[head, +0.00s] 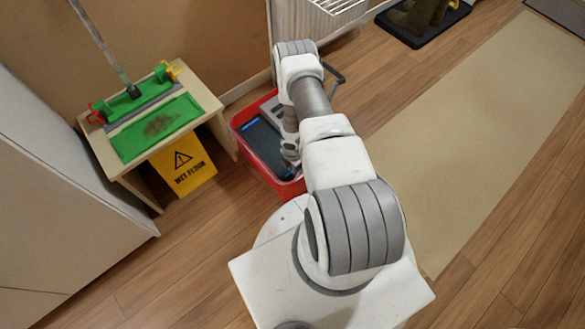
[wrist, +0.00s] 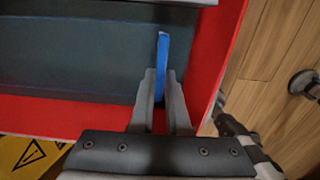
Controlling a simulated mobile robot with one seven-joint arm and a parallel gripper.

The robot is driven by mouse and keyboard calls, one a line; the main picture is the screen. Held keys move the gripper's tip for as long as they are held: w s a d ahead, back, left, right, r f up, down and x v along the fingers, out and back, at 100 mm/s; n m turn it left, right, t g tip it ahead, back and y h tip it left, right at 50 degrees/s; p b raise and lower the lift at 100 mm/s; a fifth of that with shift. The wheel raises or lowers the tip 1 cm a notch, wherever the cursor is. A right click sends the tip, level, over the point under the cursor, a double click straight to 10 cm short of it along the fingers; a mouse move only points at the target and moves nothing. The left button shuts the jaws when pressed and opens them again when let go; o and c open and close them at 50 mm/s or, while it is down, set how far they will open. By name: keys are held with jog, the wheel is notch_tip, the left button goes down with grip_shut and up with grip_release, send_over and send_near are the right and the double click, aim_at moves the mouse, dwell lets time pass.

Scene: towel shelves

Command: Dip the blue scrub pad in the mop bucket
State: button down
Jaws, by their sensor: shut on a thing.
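The mop bucket (head: 239,144) is red, with dark water inside, and stands on the floor under my arm. In the wrist view its red wall (wrist: 232,45) runs along the right and near sides. The blue scrub pad (wrist: 163,52) shows edge-on as a narrow blue strip. My gripper (wrist: 161,73) is shut on the pad, with the pad's far end pointing over the dark water. I cannot tell whether the pad touches the water. In the head view my gripper is at the bucket's right part, and the pad is hidden or too small to make out.
A low wooden table (head: 97,142) with a green tray (head: 158,127) stands left of the bucket. A yellow wet-floor sign (head: 183,168) is beside it. A grey wringer (head: 273,108) sits at the bucket's back. A beige runner (head: 470,140) lies on clear floor at right.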

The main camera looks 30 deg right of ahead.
notch_tip(320, 180, up, 12)
jog(key=p, duration=0.7)
jog(key=shift+p, duration=0.35)
dwell(1.3)
